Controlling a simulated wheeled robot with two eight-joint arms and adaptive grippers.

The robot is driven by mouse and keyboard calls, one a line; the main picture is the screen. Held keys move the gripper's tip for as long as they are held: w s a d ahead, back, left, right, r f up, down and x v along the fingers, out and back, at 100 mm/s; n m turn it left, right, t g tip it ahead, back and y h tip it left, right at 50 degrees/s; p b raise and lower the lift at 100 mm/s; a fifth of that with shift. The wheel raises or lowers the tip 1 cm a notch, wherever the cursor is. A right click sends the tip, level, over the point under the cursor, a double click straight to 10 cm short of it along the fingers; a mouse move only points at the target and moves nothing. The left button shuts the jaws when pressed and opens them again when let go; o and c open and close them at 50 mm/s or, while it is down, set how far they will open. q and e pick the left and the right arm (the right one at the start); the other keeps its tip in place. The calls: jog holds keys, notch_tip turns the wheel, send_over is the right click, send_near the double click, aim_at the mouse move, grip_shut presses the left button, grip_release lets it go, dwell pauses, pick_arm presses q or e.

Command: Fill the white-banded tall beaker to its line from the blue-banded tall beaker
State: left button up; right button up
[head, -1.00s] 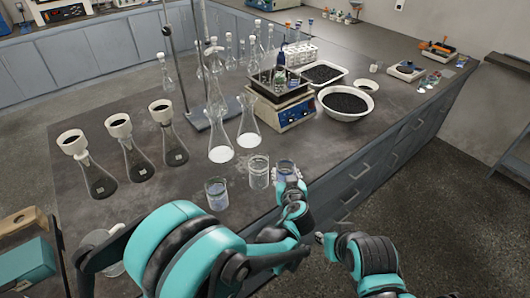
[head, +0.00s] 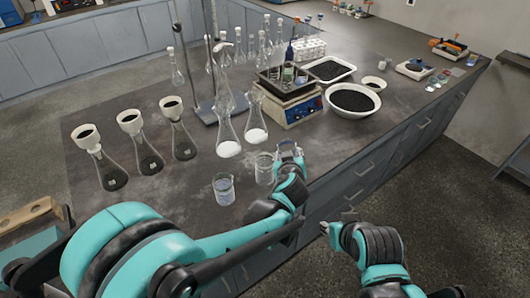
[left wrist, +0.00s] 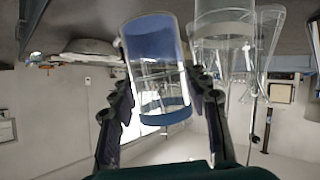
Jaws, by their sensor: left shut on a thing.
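My left gripper (head: 290,153) is shut on the blue-banded tall beaker (left wrist: 150,75). In the left wrist view, which looks upside down, this clear beaker has blue liquid at its base end and a blue band towards its mouth. It is mostly hidden in the head view. A clear beaker with a pale band (left wrist: 226,30) stands behind it in the wrist view; it seems to be the clear beaker (head: 264,168) just left of the gripper in the head view. My right gripper (head: 325,229) is beyond the bench's front edge; its fingers are too small to judge.
Another beaker (head: 224,188) with bluish contents stands left of the clear one. Two flasks with white contents (head: 229,147) (head: 256,134) stand behind. A hotplate (head: 297,110) and a bowl of dark grains (head: 352,99) are behind right. Bare bench lies front left.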

pick_arm(q)
jog(key=shift+w+a+r+n+h+p, duration=0.2)
jog(key=shift+a+n+h+p, duration=0.15)
jog(key=shift+a+p, duration=0.2)
jog(key=shift+w+a+r+n+g+h+p, duration=0.2)
jog(key=shift+a+r+n+g+h+p, duration=0.15)
jog(key=shift+a+n+h+p, duration=0.2)
jog(key=shift+w+a+r+n+g+h+p, duration=0.2)
jog(key=shift+a+r+n+g+h+p, duration=0.1)
jog(key=shift+a+n+g+h+p, duration=0.15)
jog(key=shift+a+r+n+h+p, duration=0.15)
jog(key=shift+r+n+h+p, duration=0.1)
jog(key=shift+n+p, duration=0.1)
jog(key=shift+f+n+h, duration=0.35)
jog(key=shift+n+h, duration=0.25)
jog(key=shift+h, duration=0.1)
dwell(1.4)
jog(key=shift+r+n+g+h, duration=0.3)
jog(key=shift+r+n+h, duration=0.1)
jog(key=shift+n+h, duration=0.1)
dwell(2.0)
jog(key=shift+a+f+n+h+b, duration=0.1)
jog(key=shift+f+n+h+b, duration=0.2)
jog(key=shift+h+b, duration=0.1)
dwell(1.1)
